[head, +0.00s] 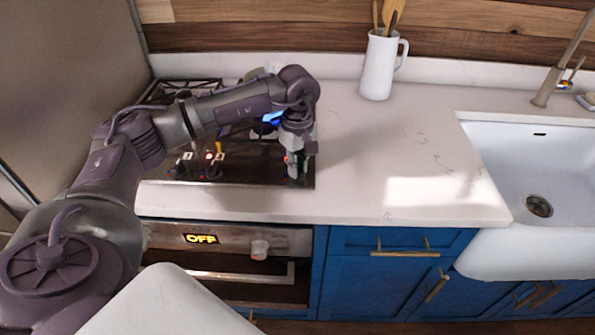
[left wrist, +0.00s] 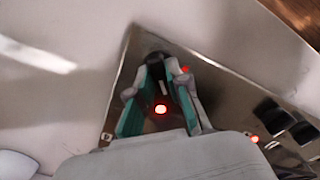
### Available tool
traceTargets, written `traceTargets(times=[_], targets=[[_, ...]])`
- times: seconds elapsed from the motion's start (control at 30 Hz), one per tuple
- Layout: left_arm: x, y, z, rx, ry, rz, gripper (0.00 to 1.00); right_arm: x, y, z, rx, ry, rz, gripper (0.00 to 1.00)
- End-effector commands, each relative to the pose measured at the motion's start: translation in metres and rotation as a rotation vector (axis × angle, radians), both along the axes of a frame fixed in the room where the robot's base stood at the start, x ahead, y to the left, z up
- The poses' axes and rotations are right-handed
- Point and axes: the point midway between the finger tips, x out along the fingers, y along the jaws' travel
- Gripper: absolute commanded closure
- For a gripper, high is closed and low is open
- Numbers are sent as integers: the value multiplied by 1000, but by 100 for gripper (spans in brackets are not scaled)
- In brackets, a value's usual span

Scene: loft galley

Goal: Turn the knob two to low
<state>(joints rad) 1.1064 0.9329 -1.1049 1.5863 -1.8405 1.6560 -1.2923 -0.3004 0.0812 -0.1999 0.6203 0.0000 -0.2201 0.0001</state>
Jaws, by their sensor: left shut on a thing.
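The black cooktop (head: 240,174) is set in the counter, with a row of small dark knobs along its front. My left gripper (head: 294,174) points down at the right end of that row. In the left wrist view its teal-padded fingers (left wrist: 158,95) are closed around a dark stove knob, mostly hidden between them. A red light glows between the fingers. Two other dark knobs (left wrist: 271,111) stand apart from the gripper in the wrist view, with another red light nearby. The number labels are too small to read surely, and the held knob's setting is hidden. My right gripper is not in view.
A white pitcher (head: 380,65) with wooden utensils stands at the back of the counter. The pale counter (head: 410,155) is clear to the right, up to the white sink (head: 490,175). Below is an oven (head: 225,240) whose display reads OFF.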

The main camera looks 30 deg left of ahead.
Motion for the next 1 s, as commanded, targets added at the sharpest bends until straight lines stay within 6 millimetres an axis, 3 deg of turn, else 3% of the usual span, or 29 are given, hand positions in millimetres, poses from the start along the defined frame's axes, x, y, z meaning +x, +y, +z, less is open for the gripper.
traceTargets(times=[0.3,0.77,0.8,0.93,1.0], targets=[[1,0,1,0,-4,-98,100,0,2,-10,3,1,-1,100],[1,0,2,-1,-5,-110,100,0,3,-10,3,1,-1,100],[1,0,2,-1,-5,-110,80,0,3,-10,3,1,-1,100],[1,0,2,-1,-4,-110,59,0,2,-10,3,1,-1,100],[1,0,1,-1,-3,-110,58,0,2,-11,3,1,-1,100]])
